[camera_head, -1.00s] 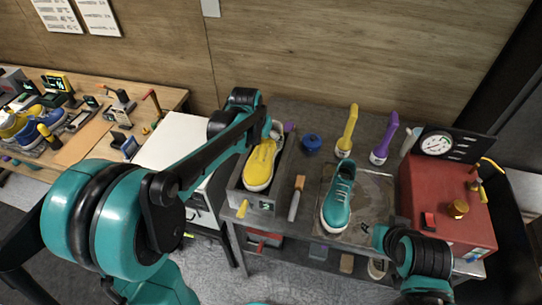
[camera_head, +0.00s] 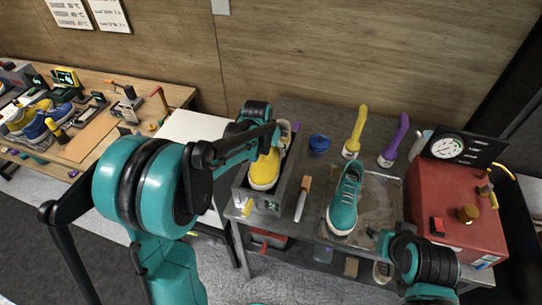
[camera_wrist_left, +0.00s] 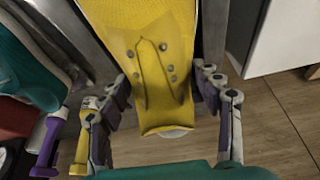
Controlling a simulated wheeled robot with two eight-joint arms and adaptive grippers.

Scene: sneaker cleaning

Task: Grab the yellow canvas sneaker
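The yellow canvas sneaker (camera_head: 265,170) stands in a grey open-topped tray (camera_head: 264,205) on the dark workbench; its far end is partly hidden by my left arm in the head view. In the left wrist view, the yellow sneaker (camera_wrist_left: 160,25) lies between the two fingers of my left gripper (camera_wrist_left: 161,76). The fingers are spread, one on each side of the sneaker, with narrow gaps seeming to show beside it. My right arm (camera_head: 425,262) is at the lower right; its fingers cannot be made out.
A teal sneaker (camera_head: 344,200) lies on a mat to the right, with a wood-handled tool (camera_head: 302,198) between it and the tray. A blue round container (camera_head: 319,144), a yellow brush (camera_head: 356,130) and a purple brush (camera_head: 394,142) stand behind. A red box (camera_head: 455,215) fills the right end.

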